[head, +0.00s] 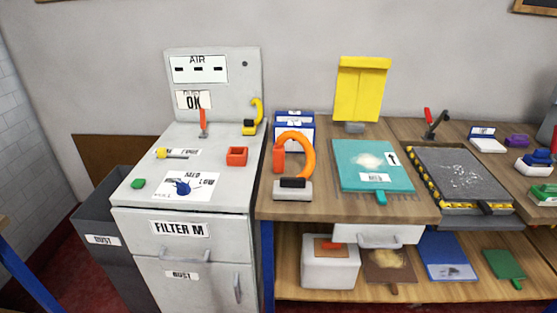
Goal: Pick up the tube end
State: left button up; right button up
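A thick orange curved tube (308,150) stands near the left front of the wooden bench, arching over like a hook. A red-orange end piece (279,159) hangs at its left side. The tube's other end comes down at a grey block with a black top (292,190). I cannot tell whether the end piece touches anything below it. A smaller yellow curved piece (257,110) stands on the grey cabinet, at its back right. Neither of my grippers is in view.
The grey cabinet (151,220) carries a red square holder (237,156), a red lever (203,121) and a blue knob (183,188). On the wooden bench (330,209) are a teal board (368,150) and a dark tray (489,205). A dust bin (92,220) stands left.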

aim_at(278, 151)
jog(key=i+l+u, duration=0.55)
jog(key=l+u, duration=0.25)
jog(key=j, duration=0.1)
